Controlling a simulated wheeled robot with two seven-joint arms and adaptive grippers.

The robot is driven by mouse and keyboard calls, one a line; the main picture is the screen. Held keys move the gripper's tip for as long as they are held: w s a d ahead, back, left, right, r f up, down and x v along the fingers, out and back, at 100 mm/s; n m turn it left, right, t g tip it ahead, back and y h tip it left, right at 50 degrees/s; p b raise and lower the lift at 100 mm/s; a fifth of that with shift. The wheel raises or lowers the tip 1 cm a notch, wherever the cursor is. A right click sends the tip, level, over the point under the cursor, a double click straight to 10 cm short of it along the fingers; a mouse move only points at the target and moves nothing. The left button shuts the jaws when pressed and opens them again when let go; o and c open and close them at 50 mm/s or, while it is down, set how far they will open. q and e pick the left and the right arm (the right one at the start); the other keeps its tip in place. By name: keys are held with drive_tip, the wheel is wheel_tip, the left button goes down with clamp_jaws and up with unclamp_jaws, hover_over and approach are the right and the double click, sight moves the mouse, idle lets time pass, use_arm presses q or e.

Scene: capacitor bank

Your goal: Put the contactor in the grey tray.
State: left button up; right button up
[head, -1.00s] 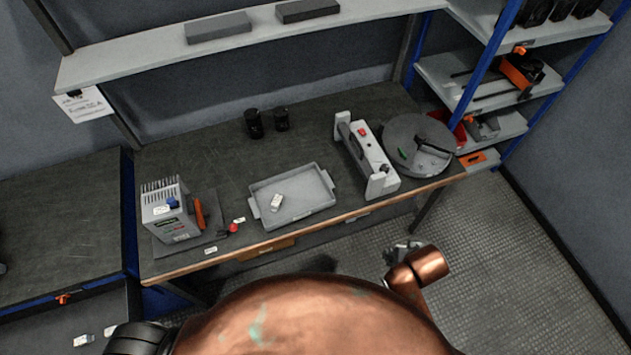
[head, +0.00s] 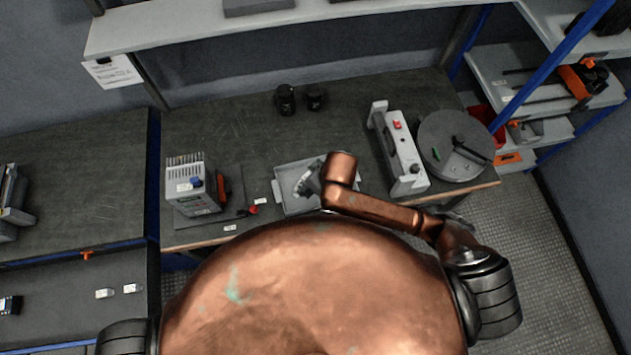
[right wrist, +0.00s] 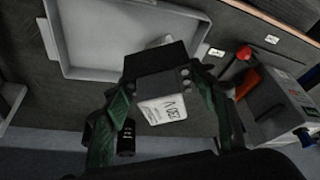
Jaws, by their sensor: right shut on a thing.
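The contactor (right wrist: 160,88), a dark block with a white label, is held between the two fingers of my right gripper (right wrist: 160,80) in the right wrist view. In the head view my right gripper (head: 310,182) is above the grey tray (head: 292,211), and my arm covers part of the tray. The tray's wall also shows in the right wrist view (right wrist: 56,38), behind the contactor; the gap between them cannot be judged. A small pale item in the tray is partly hidden by the contactor. My left gripper is not in view.
Left of the tray stand a grey power unit (head: 188,189) and a red button (head: 253,209). Right of it are a white-panelled device (head: 400,150) and a round dark turntable (head: 470,165). Two black cylinders (head: 286,99) (head: 315,97) stand behind. The bench left of them is clear.

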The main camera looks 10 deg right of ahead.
drive_tip(key=shift+s+a+r+n+g+y+p, duration=0.2)
drive_tip(key=shift+a+n+p, duration=0.2)
drive_tip(key=shift+a+n, duration=0.2)
drive_tip(key=shift+s+a+r+n+g+y+p, duration=0.15)
drive_tip(key=shift+a+n+p, duration=0.25)
drive_tip(key=shift+a+n, duration=0.2)
drive_tip(key=shift+s+f+n, duration=0.2)
drive_tip(key=shift+f+n, duration=0.1)
drive_tip(key=shift+d+f, duration=0.15)
drive_tip(key=shift+d, duration=0.05)
drive_tip(key=w+d+f, duration=0.2)
drive_tip(key=d+f, duration=0.1)
drive_tip(key=w+d+f, duration=0.2)
drive_tip(key=w+d, duration=0.1)
drive_tip(key=w+d+f, duration=0.3)
drive_tip(key=shift+d+f, duration=0.3)
drive_tip(key=shift+w+d+f, duration=0.15)
drive_tip(key=shift+d+f, duration=0.15)
drive_tip(key=shift+f, duration=0.2)
drive_tip(key=shift+w+d+f, duration=0.15)
drive_tip(key=shift+f, duration=1.6)
drive_tip(key=shift+f, duration=0.1)
drive_tip(key=o, duration=1.5)
